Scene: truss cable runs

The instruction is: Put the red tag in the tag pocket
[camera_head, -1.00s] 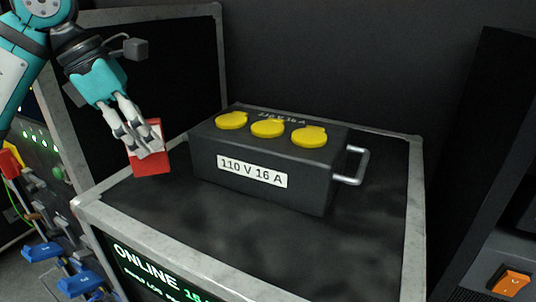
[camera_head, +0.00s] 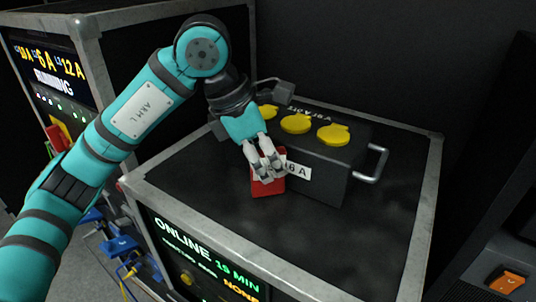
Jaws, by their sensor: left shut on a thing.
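The red tag (camera_head: 268,187) is a flat red card held upright in the middle of the camera_head view. My left gripper (camera_head: 268,172) is shut on it, with its pale fingers across the tag's upper part. The tag is in front of the black power box, near its left part, and covers some of its white label. I cannot tell whether the tag touches the box or the case top. I cannot make out a tag pocket in this view. My right gripper is not in view.
The black power box (camera_head: 325,187) with yellow socket caps and a metal handle (camera_head: 372,165) stands on a metal-edged case (camera_head: 395,215). The case top is clear in front and to the right. Blue plugs (camera_head: 120,245) hang at the lower left. An orange switch (camera_head: 507,280) is at the lower right.

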